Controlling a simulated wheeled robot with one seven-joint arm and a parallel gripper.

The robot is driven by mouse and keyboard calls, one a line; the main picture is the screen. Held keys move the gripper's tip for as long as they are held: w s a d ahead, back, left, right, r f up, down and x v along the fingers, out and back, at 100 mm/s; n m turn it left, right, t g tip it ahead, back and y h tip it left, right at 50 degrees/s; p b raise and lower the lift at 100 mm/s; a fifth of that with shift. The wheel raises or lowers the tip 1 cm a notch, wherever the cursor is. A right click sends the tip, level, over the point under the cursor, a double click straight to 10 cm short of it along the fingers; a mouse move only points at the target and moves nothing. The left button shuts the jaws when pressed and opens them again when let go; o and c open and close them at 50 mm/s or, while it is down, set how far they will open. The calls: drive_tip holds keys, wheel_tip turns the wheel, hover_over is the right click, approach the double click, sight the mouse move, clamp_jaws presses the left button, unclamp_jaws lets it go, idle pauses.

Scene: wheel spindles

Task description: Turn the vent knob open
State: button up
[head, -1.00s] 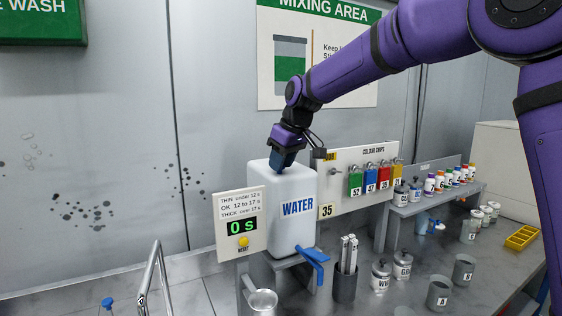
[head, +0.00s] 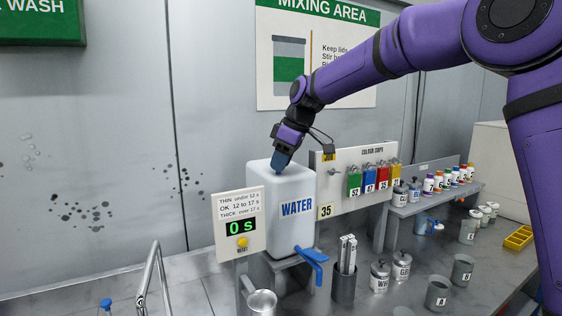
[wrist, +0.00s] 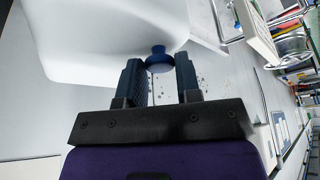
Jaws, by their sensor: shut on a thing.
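The white water container (head: 282,205) stands upright on a grey stand, with a blue "WATER" label on its front. My gripper (head: 280,165) points down at the container's top. In the wrist view the blue vent knob (wrist: 159,59) sits between the fingertips of my gripper (wrist: 160,68), and the gripper is shut on it. In the head view the fingers hide the knob. A blue tap lever (head: 312,255) sticks out at the container's lower front.
A timer panel (head: 241,208) reading "0 s" stands just left of the container. A board with colour chips (head: 352,158) is close on the right. A dark holder with sticks (head: 344,288) stands in front.

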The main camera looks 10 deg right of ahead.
drive_tip(key=o, duration=0.9)
drive_tip(key=v, duration=1.1)
drive_tip(key=shift+s+d+f, duration=0.1)
